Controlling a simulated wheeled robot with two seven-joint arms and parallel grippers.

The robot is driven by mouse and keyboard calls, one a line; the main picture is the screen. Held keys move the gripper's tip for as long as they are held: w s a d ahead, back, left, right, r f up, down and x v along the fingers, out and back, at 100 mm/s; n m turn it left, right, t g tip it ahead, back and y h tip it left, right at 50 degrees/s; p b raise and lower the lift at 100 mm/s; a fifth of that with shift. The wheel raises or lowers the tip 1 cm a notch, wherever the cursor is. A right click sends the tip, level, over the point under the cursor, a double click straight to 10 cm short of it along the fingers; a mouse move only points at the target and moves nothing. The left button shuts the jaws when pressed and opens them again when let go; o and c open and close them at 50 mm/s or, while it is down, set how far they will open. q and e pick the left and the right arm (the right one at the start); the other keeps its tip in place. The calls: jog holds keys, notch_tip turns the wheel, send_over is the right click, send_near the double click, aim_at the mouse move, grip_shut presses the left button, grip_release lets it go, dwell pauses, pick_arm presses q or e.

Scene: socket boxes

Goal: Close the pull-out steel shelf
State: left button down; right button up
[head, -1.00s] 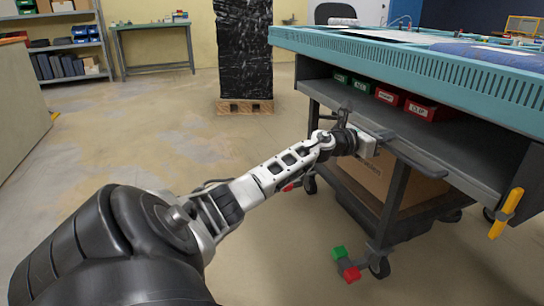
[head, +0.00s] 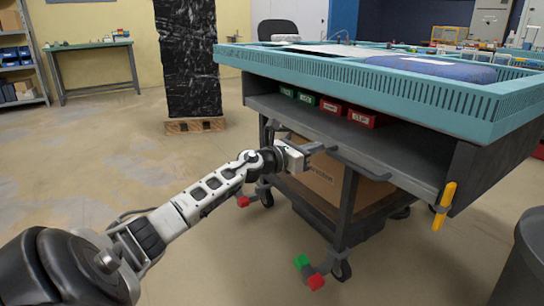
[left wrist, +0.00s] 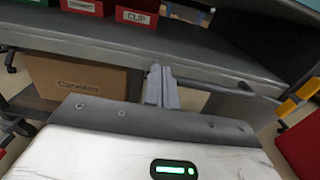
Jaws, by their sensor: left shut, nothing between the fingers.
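The pull-out steel shelf (head: 375,143) is a grey tray under the teal-rimmed table, standing out from beneath the top with small bins on it. Its dark bar handle (head: 372,168) runs along the front edge and also shows in the left wrist view (left wrist: 222,86). My left gripper (head: 316,148) is shut and empty at the handle's left end. In the left wrist view its closed fingers (left wrist: 161,86) point at the shelf's front edge and overlap the handle's end; whether they touch is unclear. My right gripper is not in view.
Green bins (head: 307,97) and red bins (head: 362,117) sit on the shelf. A cardboard box (head: 318,182) stands on the lower deck of the wheeled table. A yellow handle (head: 444,206) hangs at the right corner. A grey bin (head: 525,262) stands at the right. Floor at left is clear.

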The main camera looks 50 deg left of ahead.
pick_arm(q)
jog(key=s+a, duration=0.1)
jog(key=s, duration=0.7)
jog(key=shift+p, duration=0.45)
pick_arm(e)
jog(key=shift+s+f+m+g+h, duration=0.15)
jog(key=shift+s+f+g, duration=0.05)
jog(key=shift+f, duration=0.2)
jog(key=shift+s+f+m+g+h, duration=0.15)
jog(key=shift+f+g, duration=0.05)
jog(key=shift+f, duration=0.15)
pick_arm(q)
jog(key=shift+a, duration=0.1)
